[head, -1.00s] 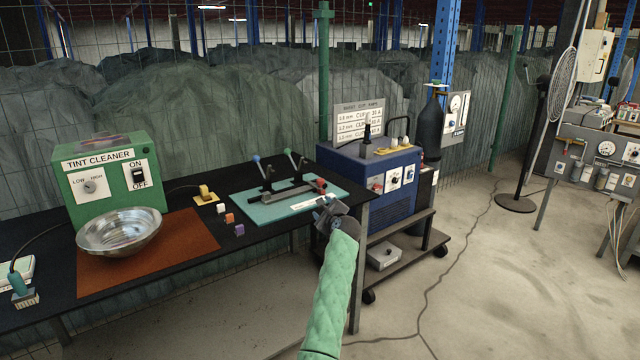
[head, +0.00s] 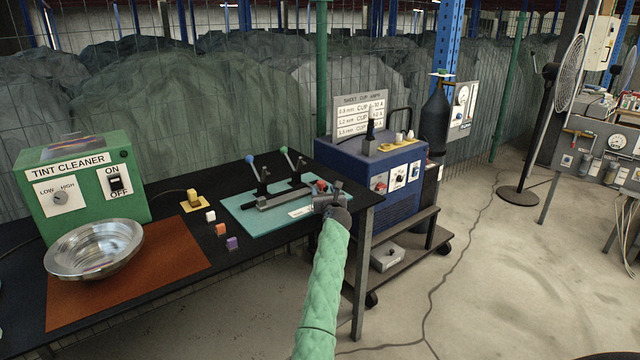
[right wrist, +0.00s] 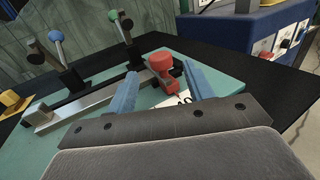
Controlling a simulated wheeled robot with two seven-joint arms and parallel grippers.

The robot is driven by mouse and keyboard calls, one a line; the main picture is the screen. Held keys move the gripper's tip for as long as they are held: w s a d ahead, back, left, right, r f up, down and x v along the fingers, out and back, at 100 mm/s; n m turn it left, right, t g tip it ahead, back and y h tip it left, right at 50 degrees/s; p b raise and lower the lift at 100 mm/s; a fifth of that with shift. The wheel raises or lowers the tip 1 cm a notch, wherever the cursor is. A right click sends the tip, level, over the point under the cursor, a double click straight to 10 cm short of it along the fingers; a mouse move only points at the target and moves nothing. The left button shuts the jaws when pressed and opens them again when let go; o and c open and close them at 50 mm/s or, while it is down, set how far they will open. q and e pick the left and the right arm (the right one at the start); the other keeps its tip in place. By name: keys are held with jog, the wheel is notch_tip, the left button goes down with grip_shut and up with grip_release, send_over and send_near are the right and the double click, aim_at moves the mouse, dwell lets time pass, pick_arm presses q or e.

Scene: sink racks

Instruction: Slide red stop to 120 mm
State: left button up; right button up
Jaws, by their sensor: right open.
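The red stop (head: 321,185) sits at the right end of a grey bar (head: 278,198) on a teal plate (head: 238,207). A white scale strip (head: 300,211) lies in front of the bar; its numbers are too small to read. My right gripper (head: 326,203) is open just in front of the stop. In the right wrist view the red stop (right wrist: 164,72) appears between the tips of the two blue fingers (right wrist: 163,84), with gaps visible beside it. Part of the scale is hidden by the gripper. My left gripper is not in view.
Two toggle clamps with a blue ball (head: 249,160) and a green ball (head: 284,150) stand behind the bar. Small blocks, a steel bowl (head: 94,248) and a green tint cleaner box (head: 80,180) are to the left. A blue machine (head: 375,175) stands close on the right.

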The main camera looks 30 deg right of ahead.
aim_at(322, 187)
jog(key=x, duration=0.4)
jog(key=shift+w+d+f, duration=0.15)
jog(key=shift+w+d, duration=0.15)
jog(key=shift+w, duration=0.35)
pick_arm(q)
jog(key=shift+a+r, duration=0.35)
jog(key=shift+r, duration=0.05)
pick_arm(e)
jog(key=shift+w+d, duration=0.15)
jog(key=shift+w, duration=0.15)
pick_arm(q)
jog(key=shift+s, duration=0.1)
